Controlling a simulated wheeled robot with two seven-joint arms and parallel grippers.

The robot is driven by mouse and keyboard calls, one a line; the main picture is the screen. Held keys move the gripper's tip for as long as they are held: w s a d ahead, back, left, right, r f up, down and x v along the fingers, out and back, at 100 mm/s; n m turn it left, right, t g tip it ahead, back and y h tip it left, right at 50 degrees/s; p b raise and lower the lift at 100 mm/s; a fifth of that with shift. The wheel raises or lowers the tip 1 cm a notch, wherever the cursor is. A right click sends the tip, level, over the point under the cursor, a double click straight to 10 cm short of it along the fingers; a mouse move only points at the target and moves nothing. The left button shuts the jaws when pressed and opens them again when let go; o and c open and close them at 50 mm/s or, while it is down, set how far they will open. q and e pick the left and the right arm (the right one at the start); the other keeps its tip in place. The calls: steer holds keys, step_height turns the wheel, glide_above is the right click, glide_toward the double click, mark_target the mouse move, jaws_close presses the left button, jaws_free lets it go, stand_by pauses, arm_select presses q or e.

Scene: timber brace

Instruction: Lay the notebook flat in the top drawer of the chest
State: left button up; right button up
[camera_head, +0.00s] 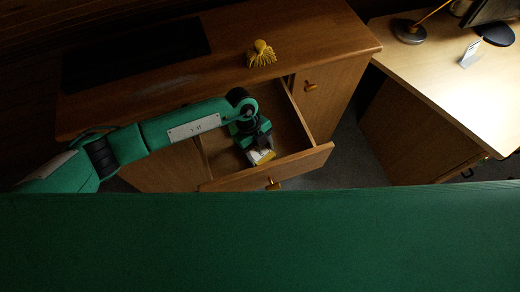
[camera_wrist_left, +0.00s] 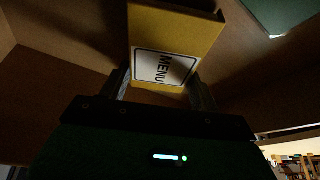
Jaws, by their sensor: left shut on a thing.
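The chest (camera_head: 240,52) stands at the back with its top drawer (camera_head: 303,163) pulled open. My left gripper (camera_head: 260,152) reaches down into the open drawer and is shut on the notebook (camera_head: 262,157). In the left wrist view the notebook (camera_wrist_left: 175,30) is yellow with a white label reading "MENU", held between the two fingers. Drawer walls surround it in that view. I cannot tell whether the notebook touches the drawer floor. My right gripper is in neither view.
A yellow tasselled object (camera_head: 261,54) and a dark flat panel (camera_head: 136,52) are on the chest top. A desk (camera_head: 465,85) at the right holds a lamp (camera_head: 409,31) and a small card (camera_head: 469,53). The drawer's right part looks empty.

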arm_select(q)
steer(key=o, duration=1)
steer(key=shift+f, duration=0.1)
